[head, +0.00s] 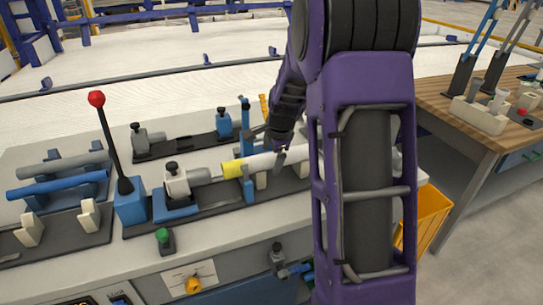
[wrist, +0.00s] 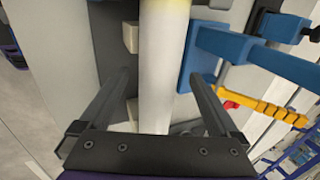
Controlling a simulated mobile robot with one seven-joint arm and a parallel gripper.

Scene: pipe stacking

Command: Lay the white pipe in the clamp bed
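The white pipe (head: 262,162) with a yellow end lies lengthwise along the clamp bed (head: 215,196), over its cream blocks (head: 261,180) and beside the blue upright. The yellow end points left, toward the white-and-blue clamp (head: 177,180). I cannot tell whether the pipe is fully seated. My gripper (head: 269,146) is at the pipe, and my arm hides the right part of it. In the wrist view the pipe (wrist: 163,70) runs between the two fingers of my gripper (wrist: 160,78). The fingers are spread, with a gap on each side of the pipe.
A lever with a red knob (head: 97,99) rises left of the clamp. A green button (head: 163,237) is in front of the bed. A blue pipe (head: 57,184) and a grey pipe lie on a rack at left.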

